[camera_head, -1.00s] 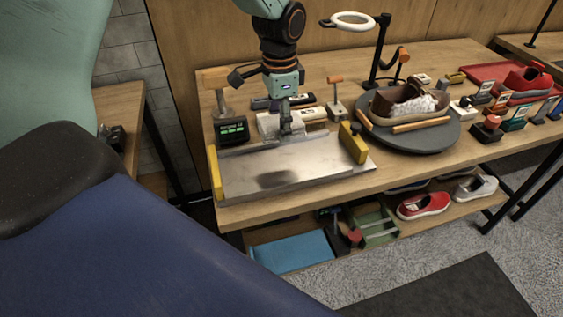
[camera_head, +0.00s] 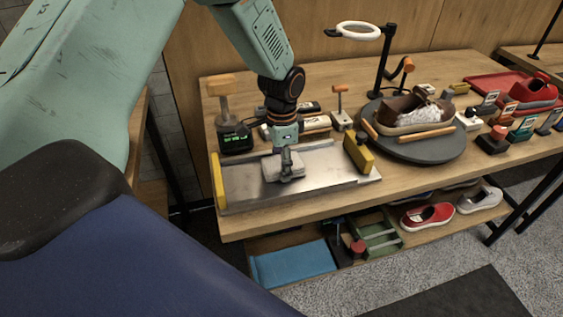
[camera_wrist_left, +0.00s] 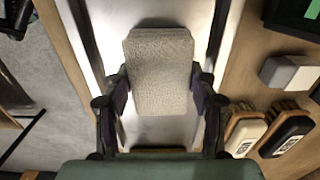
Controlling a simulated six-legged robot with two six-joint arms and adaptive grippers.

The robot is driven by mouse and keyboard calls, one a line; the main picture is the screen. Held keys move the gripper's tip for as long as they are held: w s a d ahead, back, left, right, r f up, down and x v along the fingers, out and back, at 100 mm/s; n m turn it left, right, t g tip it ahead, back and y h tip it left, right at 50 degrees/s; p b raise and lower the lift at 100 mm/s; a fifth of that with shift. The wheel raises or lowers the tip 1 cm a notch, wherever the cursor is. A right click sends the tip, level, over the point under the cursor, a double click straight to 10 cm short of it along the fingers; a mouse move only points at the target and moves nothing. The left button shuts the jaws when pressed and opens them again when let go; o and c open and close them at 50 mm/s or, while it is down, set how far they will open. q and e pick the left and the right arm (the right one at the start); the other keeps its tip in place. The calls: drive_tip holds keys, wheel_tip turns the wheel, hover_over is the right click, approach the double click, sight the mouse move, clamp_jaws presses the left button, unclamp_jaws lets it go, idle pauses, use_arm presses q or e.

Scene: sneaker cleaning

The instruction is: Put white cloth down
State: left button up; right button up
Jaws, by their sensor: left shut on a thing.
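The white cloth (camera_head: 283,167) is a folded, block-like pad over the metal tray (camera_head: 325,170) on the workbench. My left gripper (camera_head: 287,165) points down from above and is shut on the cloth. In the left wrist view the textured cloth (camera_wrist_left: 160,72) sits between the two fingers of my left gripper (camera_wrist_left: 160,100), with the shiny tray surface behind it. I cannot tell if the cloth touches the tray. My right gripper is not in view.
A yellow block (camera_head: 357,150) stands at the tray's right end. A round grey turntable (camera_head: 440,148) with a brown shoe is to the right. A black device with a green display (camera_head: 236,138) and brushes (camera_wrist_left: 285,133) lie behind the tray.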

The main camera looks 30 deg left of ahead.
use_arm(q)
drive_tip(key=shift+d+f, duration=0.1)
drive_tip(key=shift+d, duration=0.15)
drive_tip(key=o, duration=0.7)
drive_tip(key=shift+d, duration=0.1)
drive_tip(key=shift+o, duration=1.6)
drive_tip(key=shift+a, duration=0.3)
drive_tip(key=shift+d, duration=0.15)
wheel_tip(320, 180, up, 12)
drive_tip(key=p, duration=0.1)
drive_tip(key=shift+r, duration=0.2)
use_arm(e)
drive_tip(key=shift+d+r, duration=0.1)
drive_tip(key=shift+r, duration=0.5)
use_arm(q)
drive_tip(key=shift+f, duration=0.1)
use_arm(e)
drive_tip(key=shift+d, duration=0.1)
